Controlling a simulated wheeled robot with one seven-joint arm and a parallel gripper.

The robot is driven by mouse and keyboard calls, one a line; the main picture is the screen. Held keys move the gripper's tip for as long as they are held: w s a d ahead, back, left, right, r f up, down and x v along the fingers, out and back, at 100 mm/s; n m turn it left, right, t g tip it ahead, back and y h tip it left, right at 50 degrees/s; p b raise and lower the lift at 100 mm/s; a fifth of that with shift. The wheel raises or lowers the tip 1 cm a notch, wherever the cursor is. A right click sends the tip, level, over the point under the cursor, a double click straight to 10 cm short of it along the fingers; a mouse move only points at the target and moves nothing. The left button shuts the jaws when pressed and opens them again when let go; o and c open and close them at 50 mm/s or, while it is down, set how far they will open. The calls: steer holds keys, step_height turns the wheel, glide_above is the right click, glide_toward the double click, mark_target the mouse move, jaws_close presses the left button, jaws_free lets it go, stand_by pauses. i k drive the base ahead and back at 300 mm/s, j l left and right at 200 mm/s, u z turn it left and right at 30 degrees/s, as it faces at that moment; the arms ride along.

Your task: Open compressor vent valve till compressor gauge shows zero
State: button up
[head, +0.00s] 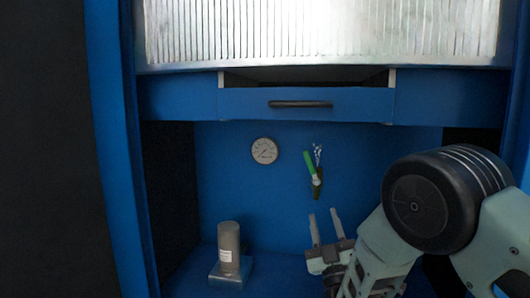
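The compressor gauge (264,151) is a round white dial on the blue back panel, left of centre. Its needle is too small to read. The vent valve (312,170) is to the right of the gauge, with a green lever handle tilted up and to the left. Whitish specks, like a spray, show just above the valve. My gripper (324,214) is below the valve, apart from it, with its two fingers pointing up. The fingers are spread with nothing between them.
A grey cylinder (229,242) on a square base stands on the blue floor at lower left. A blue drawer (305,104) with a black handle sits above, slightly open at its top. Blue side posts frame the recess. Clear panel lies between gauge and valve.

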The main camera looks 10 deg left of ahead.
mark_target(311, 168)
steer(key=j, duration=0.65)
steer(key=k+j, duration=0.15)
steer(key=j, duration=0.5)
steer(key=i+z, duration=0.05)
